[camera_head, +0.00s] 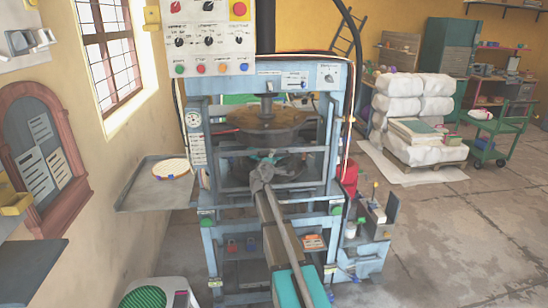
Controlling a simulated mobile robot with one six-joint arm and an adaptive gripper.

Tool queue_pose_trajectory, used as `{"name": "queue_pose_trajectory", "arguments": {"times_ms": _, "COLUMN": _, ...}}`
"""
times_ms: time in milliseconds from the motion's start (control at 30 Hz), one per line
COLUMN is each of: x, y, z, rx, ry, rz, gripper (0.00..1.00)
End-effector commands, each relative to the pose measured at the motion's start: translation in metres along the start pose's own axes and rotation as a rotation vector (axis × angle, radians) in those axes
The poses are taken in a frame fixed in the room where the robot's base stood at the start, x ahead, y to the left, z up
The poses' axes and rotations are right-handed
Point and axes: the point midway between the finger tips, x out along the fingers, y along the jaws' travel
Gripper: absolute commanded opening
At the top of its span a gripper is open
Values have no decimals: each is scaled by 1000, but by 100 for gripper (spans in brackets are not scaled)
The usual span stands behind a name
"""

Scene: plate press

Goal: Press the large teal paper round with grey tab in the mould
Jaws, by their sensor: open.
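The blue-framed press (335,150) stands in the middle of the head view. Its dark round upper mould (240,127) hangs above the dark lower mould (298,172), with a gap between them. My gripper (262,166) reaches into this gap from the front and is open, over the near left part of the lower mould. A small teal patch (268,157) shows just beyond the fingers. It may be the teal paper round, but most of it is hidden, and no grey tab can be made out.
A grey side tray (141,192) at the press's left holds a pale round with a yellowish rim (171,168). A control panel (210,40) hangs above. A green round (143,297) sits on a white box at lower left.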

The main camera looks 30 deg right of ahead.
Motion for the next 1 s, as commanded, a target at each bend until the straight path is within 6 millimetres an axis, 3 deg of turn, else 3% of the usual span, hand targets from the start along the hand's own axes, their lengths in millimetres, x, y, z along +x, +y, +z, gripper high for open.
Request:
{"name": "queue_pose_trajectory", "arguments": {"times_ms": 167, "x": 13, "y": 0, "z": 0, "rx": 0, "ry": 1, "rz": 0, "gripper": 51}}
{"name": "queue_pose_trajectory", "arguments": {"times_ms": 533, "x": 14, "y": 0, "z": 0, "rx": 0, "ry": 1, "rz": 0, "gripper": 51}}
{"name": "queue_pose_trajectory", "arguments": {"times_ms": 800, "x": 14, "y": 0, "z": 0, "rx": 0, "ry": 0, "rz": 0, "gripper": 3}}
{"name": "queue_pose_trajectory", "arguments": {"times_ms": 1000, "x": 14, "y": 0, "z": 0, "rx": 0, "ry": 0, "rz": 0, "gripper": 0}}
